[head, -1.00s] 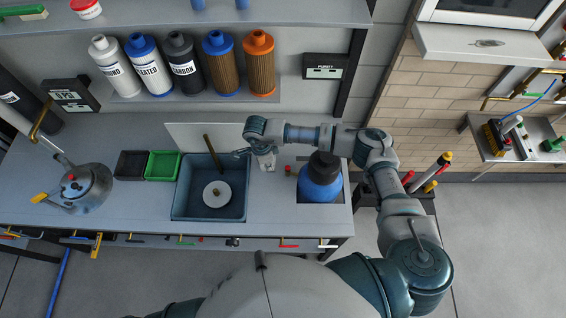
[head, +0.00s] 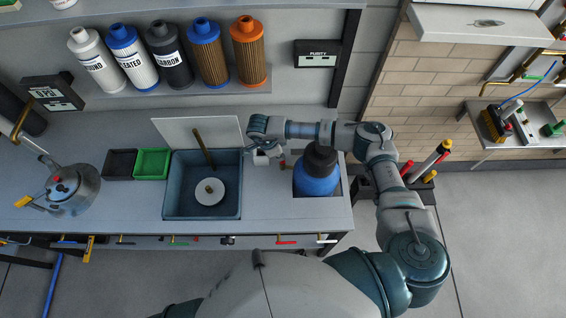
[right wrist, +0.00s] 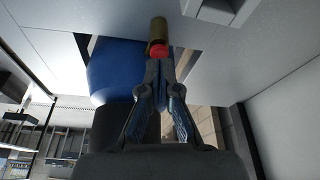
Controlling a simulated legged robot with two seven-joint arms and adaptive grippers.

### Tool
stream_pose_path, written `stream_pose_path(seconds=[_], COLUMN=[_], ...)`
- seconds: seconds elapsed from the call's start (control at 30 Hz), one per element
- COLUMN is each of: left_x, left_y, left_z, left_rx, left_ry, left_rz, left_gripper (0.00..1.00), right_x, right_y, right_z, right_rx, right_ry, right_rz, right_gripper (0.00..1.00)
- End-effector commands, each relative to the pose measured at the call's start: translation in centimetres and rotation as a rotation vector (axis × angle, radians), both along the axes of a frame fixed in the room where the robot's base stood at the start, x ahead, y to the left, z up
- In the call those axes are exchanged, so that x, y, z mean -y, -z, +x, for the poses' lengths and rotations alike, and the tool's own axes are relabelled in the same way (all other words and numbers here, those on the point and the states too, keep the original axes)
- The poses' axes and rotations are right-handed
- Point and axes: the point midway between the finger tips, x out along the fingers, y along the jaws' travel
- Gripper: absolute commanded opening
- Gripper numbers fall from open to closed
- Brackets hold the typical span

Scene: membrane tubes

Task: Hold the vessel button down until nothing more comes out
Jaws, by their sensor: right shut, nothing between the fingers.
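The blue vessel (head: 318,178) with a black top stands in a cut-out at the right end of the counter. It also shows in the right wrist view (right wrist: 112,70). A red button (right wrist: 158,51) on a brass-coloured stub shows in the right wrist view, beside the vessel. My right gripper (right wrist: 159,64) is shut and empty, its fingertips at the button and seeming to touch it; I cannot tell how far it is pressed. In the head view my right gripper (head: 263,152) is over the counter, left of the vessel, fingertips unclear. My left gripper is not in view.
A blue-grey sink (head: 170,205) with a white disc (head: 211,192) lies left of the gripper. Green (head: 152,163) and black trays (head: 120,165) and a kettle (head: 70,190) stand farther left. Several filter cartridges (head: 172,55) stand on the shelf behind.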

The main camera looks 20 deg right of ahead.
Motion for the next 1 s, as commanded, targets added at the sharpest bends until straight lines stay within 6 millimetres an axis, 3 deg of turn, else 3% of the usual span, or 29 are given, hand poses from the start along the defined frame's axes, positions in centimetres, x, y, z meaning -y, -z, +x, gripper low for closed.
stream_pose_path(seconds=[0.13,1.0], left_x=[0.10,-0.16], left_y=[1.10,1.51], left_z=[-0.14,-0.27], left_rx=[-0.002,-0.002], left_ry=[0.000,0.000], left_rz=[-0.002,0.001], left_gripper=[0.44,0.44], right_x=[0.11,0.36], right_y=[1.24,1.83], right_z=[0.01,0.00], right_rx=[0.001,0.001], right_ry=[0.000,0.000], right_rz=[0.000,0.000], right_gripper=[0.00,0.00])
